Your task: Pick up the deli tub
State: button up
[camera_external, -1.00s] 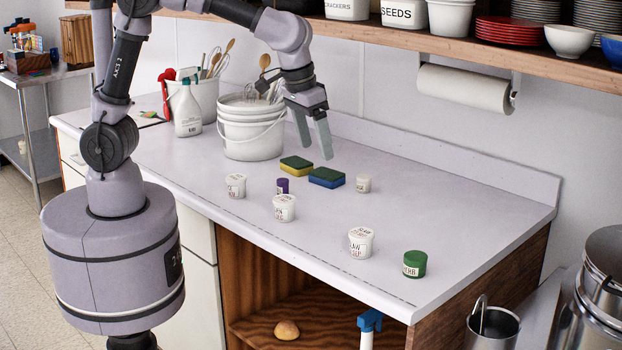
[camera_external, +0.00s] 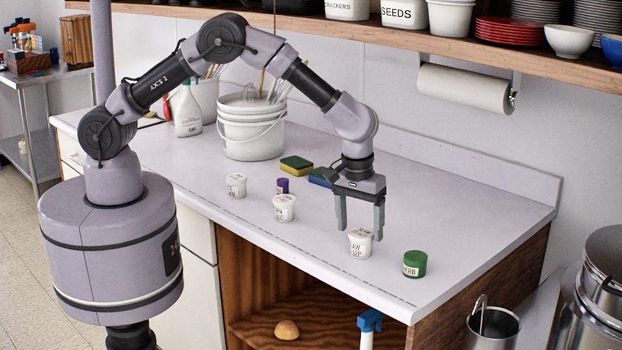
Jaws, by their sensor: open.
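Several white deli tubs with dark and red lettering stand upright on the pale counter. The nearest to my gripper is a white tub (camera_external: 361,247) toward the front right. Two more tubs, one in the middle (camera_external: 284,211) and one farther left (camera_external: 236,188), stand apart from it. My gripper (camera_external: 360,234) points down, open and empty, with its fingertips on either side of the front right tub's top in the picture. I cannot tell whether they touch it or how far down they reach.
A small purple container (camera_external: 282,186), a yellow-green sponge (camera_external: 296,165) and a partly hidden blue sponge (camera_external: 319,177) lie behind. The counter's right end (camera_external: 475,215) is clear.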

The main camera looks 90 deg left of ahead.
aim_at(361, 233)
jog(key=f, duration=0.3)
jog(key=shift+w+f+b, duration=0.3)
jog(key=shift+f+b, duration=0.05)
jog(key=shift+b, duration=0.05)
jog(key=shift+s+r, duration=0.1)
jog(key=shift+c, duration=1.3)
jog(key=c, duration=1.2)
